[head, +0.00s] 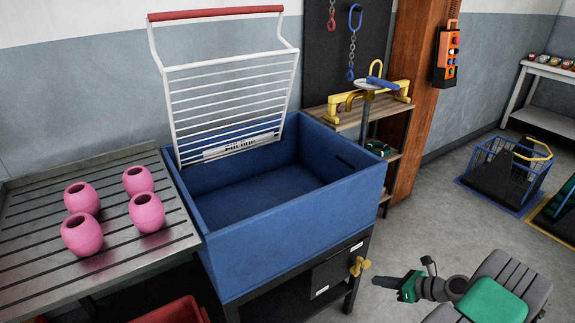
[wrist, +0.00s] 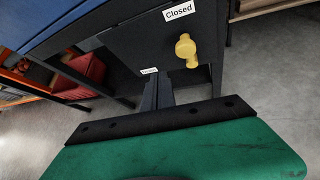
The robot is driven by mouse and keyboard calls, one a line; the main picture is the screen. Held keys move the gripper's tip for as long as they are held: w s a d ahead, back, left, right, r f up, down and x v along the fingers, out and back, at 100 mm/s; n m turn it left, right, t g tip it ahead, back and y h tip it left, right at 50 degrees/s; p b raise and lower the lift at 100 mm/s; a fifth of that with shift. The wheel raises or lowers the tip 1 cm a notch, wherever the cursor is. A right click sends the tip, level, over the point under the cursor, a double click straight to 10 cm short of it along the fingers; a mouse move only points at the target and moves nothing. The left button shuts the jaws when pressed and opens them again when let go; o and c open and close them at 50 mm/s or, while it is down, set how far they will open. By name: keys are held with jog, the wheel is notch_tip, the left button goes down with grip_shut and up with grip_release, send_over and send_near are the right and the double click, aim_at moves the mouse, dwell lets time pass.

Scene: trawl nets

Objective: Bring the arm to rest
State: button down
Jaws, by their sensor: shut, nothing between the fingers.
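My gripper (head: 380,281) is at the lower right of the head view, held in front of the blue tub's stand and pointing left. Its dark fingers are together and empty; they also show in the wrist view (wrist: 158,92), above the green gripper body. A yellow handle (head: 358,266) on the dark front panel is close to the fingertips in the picture, and they look apart from it. In the wrist view the handle (wrist: 186,50) is up and right of the fingers, under a label reading "Closed".
A blue tub (head: 245,245) has its white wire rack lid (head: 230,95) raised. Several pink pots (head: 146,212) stand on the slatted metal table (head: 30,250) at left. A red bin (head: 175,312) is below. Blue baskets (head: 500,170) stand at right; the grey floor (head: 440,215) between is open.

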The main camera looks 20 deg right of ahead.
jog(key=w+a+r+n+g+h+p, duration=0.1)
jog(key=w+a+r+n+g+p, duration=0.25)
jog(key=a+r+n, duration=0.7)
jog(key=w+a+r+n+g+h+p, duration=0.1)
jog(key=w+a+r+n+g+p, duration=0.15)
jog(key=a+r+n+p, duration=0.75)
jog(key=s+a+r+n+h+p, duration=0.1)
jog(key=s+a+r+n, duration=0.2)
jog(key=r, duration=0.4)
jog(key=s+a+r+n+h+p, duration=0.1)
jog(key=s+a+r+n+h, duration=0.1)
jog(key=s+a+r+n, duration=0.2)
jog(key=s+a+r+n+h+p, duration=0.1)
jog(key=s+a+r+n, duration=0.3)
jog(key=s+r, duration=0.4)
notch_tip(320, 180, up, 4)
jog(key=shift+s+f+n+g, duration=0.15)
jog(key=shift+s+n+g, duration=0.2)
jog(key=shift+n, duration=0.1)
jog(key=shift+d, duration=0.1)
